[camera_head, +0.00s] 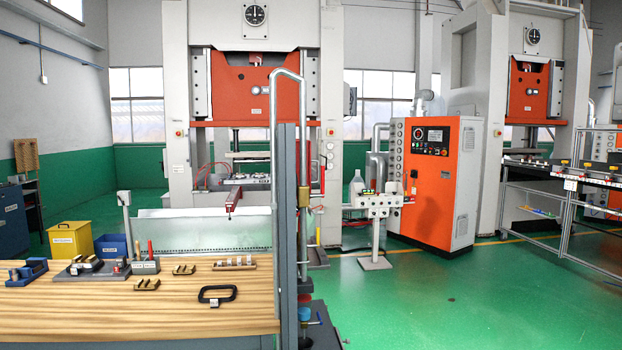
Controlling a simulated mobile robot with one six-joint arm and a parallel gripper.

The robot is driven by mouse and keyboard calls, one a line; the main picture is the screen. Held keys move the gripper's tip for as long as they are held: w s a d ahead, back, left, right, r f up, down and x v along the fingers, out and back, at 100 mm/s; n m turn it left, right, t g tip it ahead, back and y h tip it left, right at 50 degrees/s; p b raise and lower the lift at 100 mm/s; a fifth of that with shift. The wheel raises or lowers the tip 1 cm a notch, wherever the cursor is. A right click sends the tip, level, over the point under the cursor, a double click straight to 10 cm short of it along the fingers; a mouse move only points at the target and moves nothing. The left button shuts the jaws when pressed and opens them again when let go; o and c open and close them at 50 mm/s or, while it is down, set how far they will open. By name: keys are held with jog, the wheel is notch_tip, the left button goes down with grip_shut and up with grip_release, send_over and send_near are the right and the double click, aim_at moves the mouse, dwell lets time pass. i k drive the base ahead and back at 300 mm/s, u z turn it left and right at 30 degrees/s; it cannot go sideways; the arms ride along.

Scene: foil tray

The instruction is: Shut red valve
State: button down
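I cannot pick out the red valve for certain. A white manifold block (375,201) stands on a post right of the middle, with pipes above it. A small orange-red part (408,200) is at its right end; its shape and setting are too small to tell. A thin upright red part (322,174) shows beside the right leg of the near press, left of the manifold. I cannot tell whether either is a valve handle, or whether it is open or shut. I do not see my gripper in this view.
A wooden workbench (60,310) with tools and a black handle (217,295) fills the lower left. A grey upright column (285,230) with a bent pipe stands at its right end. An orange cabinet (435,175) stands behind the manifold. Green floor (470,300) is open at right.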

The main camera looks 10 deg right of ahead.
aim_at(323, 182)
jog(key=u, duration=0.8)
jog(key=i, duration=0.5)
jog(key=z, duration=0.15)
